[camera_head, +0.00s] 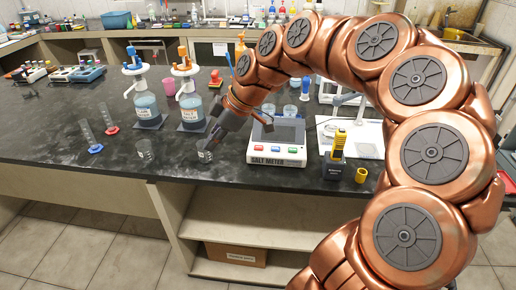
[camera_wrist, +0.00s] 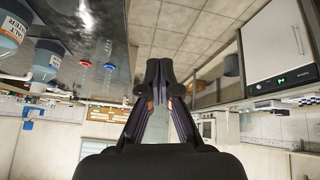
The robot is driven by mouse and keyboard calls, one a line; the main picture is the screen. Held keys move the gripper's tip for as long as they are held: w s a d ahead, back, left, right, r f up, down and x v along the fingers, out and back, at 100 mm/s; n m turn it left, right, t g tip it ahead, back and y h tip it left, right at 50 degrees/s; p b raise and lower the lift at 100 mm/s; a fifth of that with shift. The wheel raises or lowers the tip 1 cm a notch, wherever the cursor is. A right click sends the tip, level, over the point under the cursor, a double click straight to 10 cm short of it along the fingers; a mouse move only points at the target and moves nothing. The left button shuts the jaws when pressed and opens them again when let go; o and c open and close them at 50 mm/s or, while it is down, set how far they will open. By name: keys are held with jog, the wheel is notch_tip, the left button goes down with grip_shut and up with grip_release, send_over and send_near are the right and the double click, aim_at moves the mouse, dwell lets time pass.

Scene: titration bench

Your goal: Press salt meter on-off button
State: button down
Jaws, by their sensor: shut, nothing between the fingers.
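The salt meter (camera_head: 277,141) is a white box with a dark top, lettered "SALT METER" on its front, standing on the dark bench in the head view. My gripper (camera_head: 209,146) is to the left of the meter, pointing down over a small beaker (camera_head: 204,152), apart from the buttons. The wrist view shows my gripper (camera_wrist: 160,92) with its fingertips together and nothing between them. The salt meter does not show in the wrist view.
Two labelled dispenser bottles (camera_head: 192,112) stand left of my gripper. Another small beaker (camera_head: 145,151) and cylinders with red and blue bases (camera_head: 95,148) are further left. A black and yellow probe holder (camera_head: 335,160) stands right of the meter. The front bench edge is near.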

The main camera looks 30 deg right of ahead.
jog(key=w+d+n+t, duration=0.1)
jog(key=w+d+t, duration=0.1)
jog(key=w+d, duration=0.55)
jog(key=n+t, duration=0.2)
send_over(260, 147)
notch_tip(260, 147, down, 4)
jog(key=r, duration=0.1)
jog(key=shift+s+f, duration=0.1)
jog(key=shift+f, duration=0.15)
jog(key=shift+f, duration=0.15)
notch_tip(260, 147, down, 7)
jog(key=shift+b, duration=0.5)
jog(key=shift+f+b, duration=0.85)
jog(key=shift+b, duration=0.2)
